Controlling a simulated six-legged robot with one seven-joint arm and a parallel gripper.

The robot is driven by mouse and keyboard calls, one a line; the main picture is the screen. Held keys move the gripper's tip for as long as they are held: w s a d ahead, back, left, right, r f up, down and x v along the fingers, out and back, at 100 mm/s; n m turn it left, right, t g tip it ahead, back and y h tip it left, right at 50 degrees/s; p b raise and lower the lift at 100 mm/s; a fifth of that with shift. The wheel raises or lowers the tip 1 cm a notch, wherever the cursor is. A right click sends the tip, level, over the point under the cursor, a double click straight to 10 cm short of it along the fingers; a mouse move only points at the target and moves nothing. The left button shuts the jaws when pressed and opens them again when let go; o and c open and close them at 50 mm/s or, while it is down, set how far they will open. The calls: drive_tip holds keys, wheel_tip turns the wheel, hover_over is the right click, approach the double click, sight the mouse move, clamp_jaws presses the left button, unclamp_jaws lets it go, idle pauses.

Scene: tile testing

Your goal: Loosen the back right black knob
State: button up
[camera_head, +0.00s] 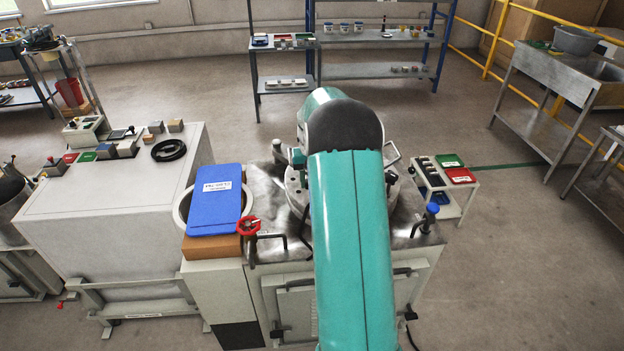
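A metal-topped machine (266,198) stands in front of me, with a round pale fixture (393,190) on its top. My teal arm reaches forward over the middle of it and hides much of the fixture. My gripper is hidden behind the arm, so its fingers do not show. The back right black knob cannot be made out; the arm covers much of that area. A small dark upright part (278,150) shows at the back left of the machine top. A red handwheel (248,226) is at the front left and a blue-topped lever (432,208) at the front right.
A blue labelled board (216,200) lies left of the arm, by a white ring opening. A grey cabinet (110,200) with a black coil is farther left. A small cart (455,205) with red and green trays stands right. Shelves (345,70) stand behind; open floor lies between.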

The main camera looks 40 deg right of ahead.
drive_tip(key=shift+r, duration=0.1)
drive_tip(key=o, duration=1)
wheel_tip(320, 180, up, 14)
drive_tip(key=shift+f, duration=0.1)
